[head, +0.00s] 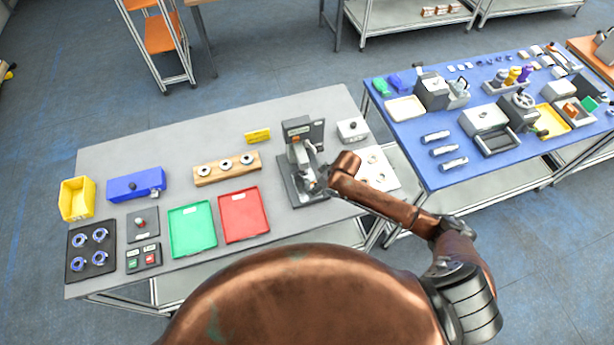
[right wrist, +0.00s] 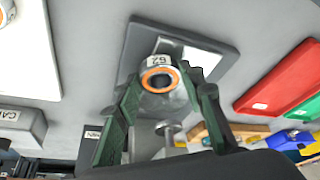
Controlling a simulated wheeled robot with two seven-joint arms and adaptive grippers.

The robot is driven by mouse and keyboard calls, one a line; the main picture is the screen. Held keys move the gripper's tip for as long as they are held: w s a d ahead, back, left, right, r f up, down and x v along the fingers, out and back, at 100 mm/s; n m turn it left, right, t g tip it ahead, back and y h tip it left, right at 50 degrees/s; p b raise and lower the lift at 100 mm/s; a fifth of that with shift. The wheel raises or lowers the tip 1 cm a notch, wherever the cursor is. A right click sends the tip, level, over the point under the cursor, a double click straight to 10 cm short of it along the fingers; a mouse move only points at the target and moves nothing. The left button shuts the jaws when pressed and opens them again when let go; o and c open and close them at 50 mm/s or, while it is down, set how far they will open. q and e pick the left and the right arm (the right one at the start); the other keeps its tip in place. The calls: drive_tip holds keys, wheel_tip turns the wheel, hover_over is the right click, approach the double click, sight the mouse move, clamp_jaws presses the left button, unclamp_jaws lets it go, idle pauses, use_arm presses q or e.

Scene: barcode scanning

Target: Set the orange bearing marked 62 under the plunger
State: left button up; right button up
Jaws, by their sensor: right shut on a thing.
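The orange bearing marked 62 (right wrist: 158,79) is pinched between the green fingertips of my right gripper (right wrist: 162,84); its orange ring and the "62" label show in the right wrist view. It is over the press's dark base plate with a pale pad (right wrist: 205,60); I cannot tell if it touches the pad. A metal stem with a round disc, seemingly the plunger (right wrist: 168,129), shows close to the bearing. In the head view my right gripper (head: 318,184) reaches into the press (head: 298,135) from the right, and the bearing is too small to make out. My left gripper is not in view.
A white board (head: 386,180) with bearings lies right of the press, with a pale box (head: 351,129) behind it. A red tray (head: 243,216), green tray (head: 192,230) and wooden block (head: 204,180) with bearings are on the left. The table's back left is clear.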

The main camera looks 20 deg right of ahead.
sight(304, 180)
drive_tip(key=shift+w+a, duration=0.5)
drive_tip(key=shift+w, duration=0.2)
drive_tip(key=w+a, duration=0.2)
drive_tip(key=w, duration=0.1)
drive_tip(key=shift+r+p, duration=0.1)
drive_tip(key=shift+p, duration=0.25)
drive_tip(key=shift+w+a+p, duration=0.15)
drive_tip(key=shift+w+p, duration=0.05)
drive_tip(key=shift+p, duration=0.25)
drive_tip(key=shift+s+f, duration=0.1)
drive_tip(key=shift+f, duration=0.1)
drive_tip(key=shift+f, duration=0.1)
drive_tip(key=o, duration=1.3)
drive_tip(key=b+v, duration=0.1)
drive_tip(key=v, duration=1.1)
